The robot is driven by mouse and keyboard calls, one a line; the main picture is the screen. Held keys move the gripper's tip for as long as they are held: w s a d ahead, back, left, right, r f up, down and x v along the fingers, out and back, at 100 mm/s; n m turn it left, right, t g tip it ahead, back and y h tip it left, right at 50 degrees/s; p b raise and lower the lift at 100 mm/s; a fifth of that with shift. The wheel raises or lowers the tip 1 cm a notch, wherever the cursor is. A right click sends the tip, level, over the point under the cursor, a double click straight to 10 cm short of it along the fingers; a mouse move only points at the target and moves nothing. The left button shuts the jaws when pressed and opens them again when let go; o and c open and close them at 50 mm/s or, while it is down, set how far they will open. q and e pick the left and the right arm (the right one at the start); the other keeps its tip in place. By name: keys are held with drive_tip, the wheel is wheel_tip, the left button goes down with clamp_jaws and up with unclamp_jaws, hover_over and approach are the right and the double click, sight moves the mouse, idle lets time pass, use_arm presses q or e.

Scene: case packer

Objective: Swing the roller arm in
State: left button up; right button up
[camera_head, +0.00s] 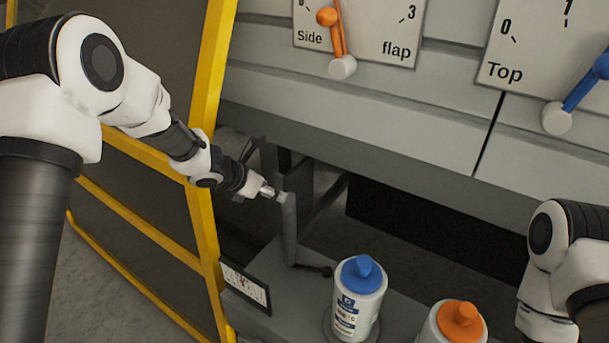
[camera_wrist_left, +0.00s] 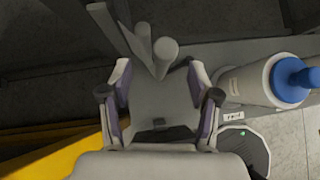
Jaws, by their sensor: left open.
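A grey upright roller post (camera_head: 289,230) stands on the machine's low ledge, left of the bottles. It looks like part of the roller arm, but I cannot make out the whole arm. My left gripper (camera_head: 270,190) is open beside the top of the post. In the left wrist view the open fingers of my left gripper (camera_wrist_left: 160,82) spread on either side of a grey round-ended cylinder (camera_wrist_left: 165,50). Whether they touch it I cannot tell. My right arm shows at the right edge of the head view, with its gripper out of sight.
A blue-capped bottle (camera_head: 358,300) and an orange-capped bottle (camera_head: 455,325) stand on the ledge (camera_head: 300,296). A yellow frame (camera_head: 209,110) rises at the left. Dials with an orange lever (camera_head: 337,40) and a blue lever (camera_head: 580,90) sit above.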

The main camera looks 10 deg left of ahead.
sight(289, 196)
use_arm(q)
drive_tip(key=shift+w+d+f+p, duration=0.25)
drive_tip(key=shift+w+d+f, duration=0.15)
drive_tip(key=shift+d+f, duration=0.15)
drive_tip(key=shift+w+d+f+p, duration=0.25)
drive_tip(key=shift+w+d+f, duration=0.15)
drive_tip(key=shift+d, duration=0.2)
drive_tip(key=x, duration=0.4)
drive_tip(key=shift+w+a+f+p, duration=0.1)
drive_tip(key=shift+a+f+p, duration=0.2)
drive_tip(key=shift+p, duration=0.1)
drive_tip(key=shift+d+r, duration=0.1)
drive_tip(key=shift+r, duration=0.05)
drive_tip(key=shift+c, duration=0.4)
clamp_jaws()
